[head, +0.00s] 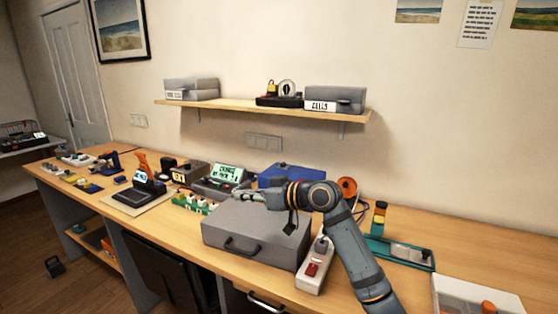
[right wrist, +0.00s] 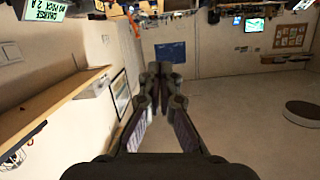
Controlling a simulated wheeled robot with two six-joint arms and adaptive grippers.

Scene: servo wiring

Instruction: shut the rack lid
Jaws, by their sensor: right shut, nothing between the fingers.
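My right gripper (head: 242,197) is shut and empty, above the back left part of a grey case (head: 250,228) on the bench. It also shows in the right wrist view (right wrist: 165,72), fingers together with nothing between them. The grey case has a handle on its front, and its flat top looks closed. Whether this is the rack with the lid, I cannot tell. A blue panel (head: 290,172) stands behind it, partly hidden by my right arm. My left gripper is not in view.
Left of the case are a green holder (head: 193,204) with several pieces and a charger with a lit screen (head: 226,173). A white power strip (head: 315,268) with a red switch lies at its right. Beyond are a green tray (head: 400,254) and wall shelf (head: 240,106).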

